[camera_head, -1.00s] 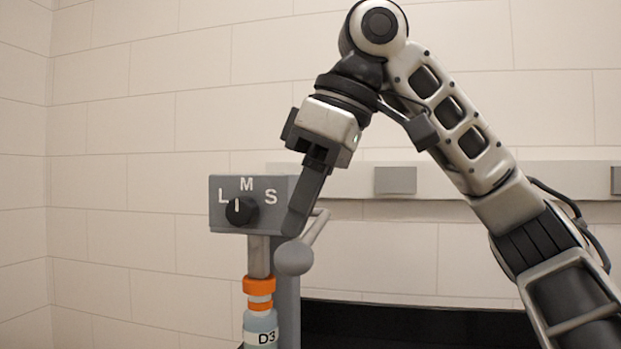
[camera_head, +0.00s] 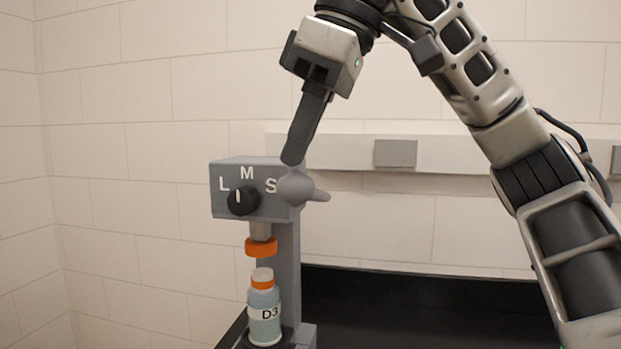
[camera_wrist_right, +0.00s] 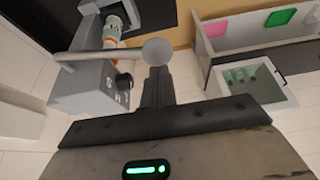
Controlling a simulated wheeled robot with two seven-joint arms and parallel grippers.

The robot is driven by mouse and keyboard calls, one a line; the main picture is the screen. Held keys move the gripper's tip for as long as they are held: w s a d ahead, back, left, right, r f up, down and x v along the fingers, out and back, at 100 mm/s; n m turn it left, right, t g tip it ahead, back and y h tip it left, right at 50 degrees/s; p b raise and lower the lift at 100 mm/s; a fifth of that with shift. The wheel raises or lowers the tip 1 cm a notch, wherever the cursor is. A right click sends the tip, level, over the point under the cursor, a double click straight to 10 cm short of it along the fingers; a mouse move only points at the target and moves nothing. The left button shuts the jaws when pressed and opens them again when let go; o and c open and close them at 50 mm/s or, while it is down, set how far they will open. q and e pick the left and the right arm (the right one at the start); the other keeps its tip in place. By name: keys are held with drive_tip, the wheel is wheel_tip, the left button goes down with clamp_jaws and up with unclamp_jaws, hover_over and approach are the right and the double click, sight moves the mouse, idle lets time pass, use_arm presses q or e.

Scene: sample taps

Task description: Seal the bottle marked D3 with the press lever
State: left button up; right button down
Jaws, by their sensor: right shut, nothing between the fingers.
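The bottle marked D3 (camera_head: 265,313) stands upright under the grey press (camera_head: 286,240). It has a pale top with an orange band at the neck. The orange-ringed press head (camera_head: 261,246) is above the bottle, with a small gap between them. The lever's grey ball (camera_head: 296,188) is raised beside the press box; ball (camera_wrist_right: 157,51) and bar (camera_wrist_right: 95,56) also show in the wrist view. My right gripper (camera_head: 292,158) is shut and empty, its fingertips just above the ball; I cannot tell if they touch. My left gripper is out of view.
A black knob (camera_head: 243,200) on the press box sits among the letters L, M and S, its mark up and slightly left. A white bin (camera_wrist_right: 252,84) and pink and green patches show in the wrist view. A pale wall rail (camera_head: 455,154) runs behind.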

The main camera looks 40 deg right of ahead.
drive_tip(key=shift+r, duration=3.2)
